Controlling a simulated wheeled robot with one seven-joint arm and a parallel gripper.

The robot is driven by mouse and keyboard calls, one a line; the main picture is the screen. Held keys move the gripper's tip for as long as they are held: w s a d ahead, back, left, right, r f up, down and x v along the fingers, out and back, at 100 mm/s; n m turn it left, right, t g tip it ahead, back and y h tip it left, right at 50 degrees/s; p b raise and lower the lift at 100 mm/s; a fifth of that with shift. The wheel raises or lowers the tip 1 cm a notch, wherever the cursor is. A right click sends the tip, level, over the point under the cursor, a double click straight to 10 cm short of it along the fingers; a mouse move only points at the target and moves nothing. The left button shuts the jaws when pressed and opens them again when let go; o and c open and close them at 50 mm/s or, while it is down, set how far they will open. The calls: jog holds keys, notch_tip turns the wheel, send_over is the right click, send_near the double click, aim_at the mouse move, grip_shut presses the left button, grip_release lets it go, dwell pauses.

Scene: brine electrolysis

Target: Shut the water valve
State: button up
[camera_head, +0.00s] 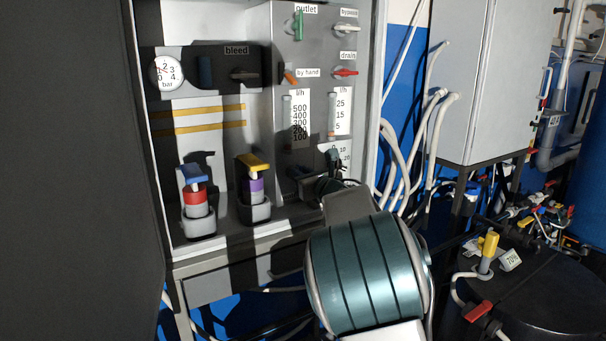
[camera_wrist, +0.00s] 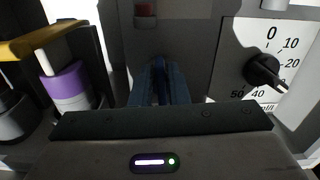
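No label reading "water" is legible, so I cannot tell which valve it is. My gripper (camera_head: 318,186) is low at the panel, below the flow tubes, mostly hidden behind my wrist. In the wrist view its dark blue fingers (camera_wrist: 160,88) are close together against the grey panel; whether something sits between them cannot be told.
A black knob on a dial (camera_wrist: 264,72) is right of my fingers. A purple bottle with a yellow top (camera_head: 253,186) and a red one with a blue top (camera_head: 192,192) stand left. Hoses (camera_head: 400,150) hang right. A black drum (camera_head: 545,290) stands at lower right.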

grip_shut()
jog(key=shift+w+d+f+m+b, duration=0.25)
jog(key=shift+m+b, duration=0.35)
jog(key=shift+m, duration=2.55)
jog(key=shift+w+d+f+m+b, duration=0.1)
jog(key=shift+d+f+m+b, duration=0.35)
jog(key=shift+m, duration=2.65)
jog(key=shift+w+d+f+m+b, duration=0.15)
jog(key=shift+m+b, duration=0.6)
jog(key=shift+m, duration=2.4)
jog(key=shift+a+f, duration=0.1)
